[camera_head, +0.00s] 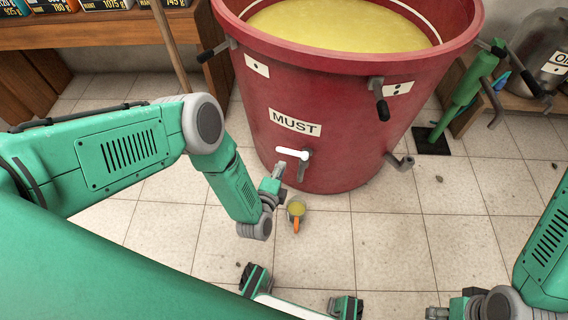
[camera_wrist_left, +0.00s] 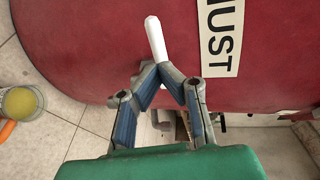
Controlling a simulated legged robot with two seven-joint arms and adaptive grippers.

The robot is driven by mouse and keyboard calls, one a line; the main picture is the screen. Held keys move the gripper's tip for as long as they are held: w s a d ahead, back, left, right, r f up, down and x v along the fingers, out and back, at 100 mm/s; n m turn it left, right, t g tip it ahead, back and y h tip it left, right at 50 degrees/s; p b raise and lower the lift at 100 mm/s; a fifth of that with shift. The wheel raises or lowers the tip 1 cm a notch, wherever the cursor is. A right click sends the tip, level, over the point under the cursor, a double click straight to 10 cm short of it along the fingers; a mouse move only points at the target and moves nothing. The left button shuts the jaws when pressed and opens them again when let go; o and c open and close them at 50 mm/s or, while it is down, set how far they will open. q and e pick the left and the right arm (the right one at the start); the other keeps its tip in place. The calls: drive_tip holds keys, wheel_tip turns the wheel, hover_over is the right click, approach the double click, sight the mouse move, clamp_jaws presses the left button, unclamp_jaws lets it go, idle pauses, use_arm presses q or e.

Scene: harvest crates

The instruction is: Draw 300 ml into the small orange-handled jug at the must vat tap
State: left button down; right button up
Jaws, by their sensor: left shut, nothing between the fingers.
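The red vat (camera_head: 345,110) labelled MUST holds yellow liquid. Its tap has a white lever (camera_head: 292,153), lying nearly level across the tap in the head view. The small jug (camera_head: 296,207) with an orange handle shows below the tap in the head view, apparently over the tiles, with yellow liquid in it; its level cannot be read. The jug also shows at the left edge of the left wrist view (camera_wrist_left: 20,102). My left gripper (camera_head: 277,172) is shut and empty, its tips (camera_wrist_left: 167,72) close by the white lever (camera_wrist_left: 155,38); contact is unclear. My right gripper (camera_head: 440,312) is partly cut off at the bottom edge.
A wooden shelf (camera_head: 100,32) with labelled goods stands at the back left, a wooden pole (camera_head: 170,45) leaning by it. A green stand (camera_head: 465,95) and a steel vessel (camera_head: 538,55) are right of the vat. The tiled floor (camera_head: 400,235) in front is mostly clear.

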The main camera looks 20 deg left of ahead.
use_arm(q)
drive_tip(key=shift+s+r+p, duration=0.75)
drive_tip(key=shift+s+p, duration=0.4)
drive_tip(key=shift+s, duration=3.05)
drive_tip(key=s+a+r+n+g+p, duration=0.1)
drive_tip(key=s+a+r+n+g, duration=0.5)
drive_tip(key=s, duration=0.4)
drive_tip(key=s+a+r+n+g, duration=0.6)
drive_tip(key=s+r+n+g, duration=0.2)
drive_tip(key=s+n+g, duration=0.1)
drive_tip(key=shift+s+r+n+p, duration=0.2)
drive_tip(key=shift+s+n+p, duration=0.3)
drive_tip(key=shift+n, duration=0.7)
use_arm(e)
drive_tip(key=r, duration=0.3)
drive_tip(key=a+r, duration=0.1)
drive_tip(key=shift+w+r, duration=0.25)
drive_tip(key=shift+r, duration=0.05)
use_arm(q)
drive_tip(key=shift+d, duration=0.15)
use_arm(e)
drive_tip(key=shift+d+f, duration=0.1)
drive_tip(key=shift+d, duration=0.15)
